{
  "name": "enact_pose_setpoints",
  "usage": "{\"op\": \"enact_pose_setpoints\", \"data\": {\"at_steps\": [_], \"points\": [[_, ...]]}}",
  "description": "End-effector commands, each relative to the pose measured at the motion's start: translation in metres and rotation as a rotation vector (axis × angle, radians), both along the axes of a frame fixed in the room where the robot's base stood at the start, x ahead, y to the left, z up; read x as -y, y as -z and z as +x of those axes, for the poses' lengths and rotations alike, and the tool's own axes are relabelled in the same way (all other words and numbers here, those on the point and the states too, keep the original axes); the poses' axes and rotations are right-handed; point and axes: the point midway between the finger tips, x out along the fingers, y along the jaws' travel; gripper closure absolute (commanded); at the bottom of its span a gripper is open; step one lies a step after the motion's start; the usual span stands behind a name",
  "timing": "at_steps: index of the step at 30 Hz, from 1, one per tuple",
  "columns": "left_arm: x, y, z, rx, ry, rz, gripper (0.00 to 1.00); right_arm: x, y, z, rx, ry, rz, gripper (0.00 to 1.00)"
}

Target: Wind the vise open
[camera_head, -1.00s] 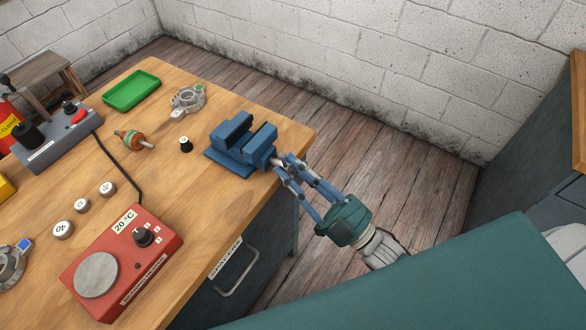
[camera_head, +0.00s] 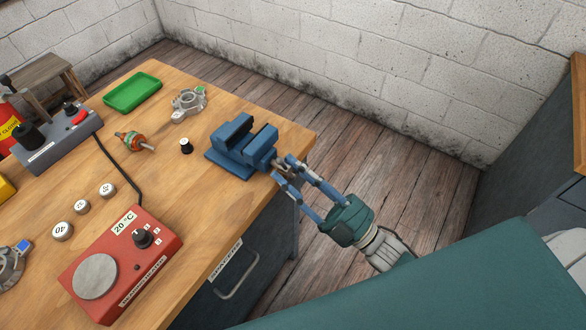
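The blue vise (camera_head: 240,145) sits at the right corner of the wooden bench, with a gap showing between its two jaws. Its screw end faces right, over the bench edge. My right gripper (camera_head: 281,171) is at that screw end, its blue fingers on either side of the handle area. The fingers look spread, and the handle is mostly hidden between them, so I cannot tell if they grip it. My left gripper is out of view.
On the bench (camera_head: 200,215) are a red bearing heater (camera_head: 160,250), a green tray (camera_head: 132,91), a grey housing (camera_head: 188,103), a rotor (camera_head: 135,141), a small black-sided cylinder (camera_head: 186,146) and a grey control box (camera_head: 60,140). Floor right of the bench is clear.

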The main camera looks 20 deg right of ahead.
Motion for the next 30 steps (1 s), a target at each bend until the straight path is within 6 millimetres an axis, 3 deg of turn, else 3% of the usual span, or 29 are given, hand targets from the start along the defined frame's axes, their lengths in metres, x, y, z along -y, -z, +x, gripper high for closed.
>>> {"op": "enact_pose_setpoints", "data": {"at_steps": [10,22,30], "points": [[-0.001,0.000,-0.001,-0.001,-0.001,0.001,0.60,0.007,0.008,-0.008,-0.009,0.003,-0.003,0.68],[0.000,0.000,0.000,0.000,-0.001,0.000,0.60,0.050,0.039,-0.070,-0.008,0.002,-0.005,0.68],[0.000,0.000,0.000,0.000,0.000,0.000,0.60,0.063,0.047,-0.090,-0.002,0.002,-0.002,0.68]]}}
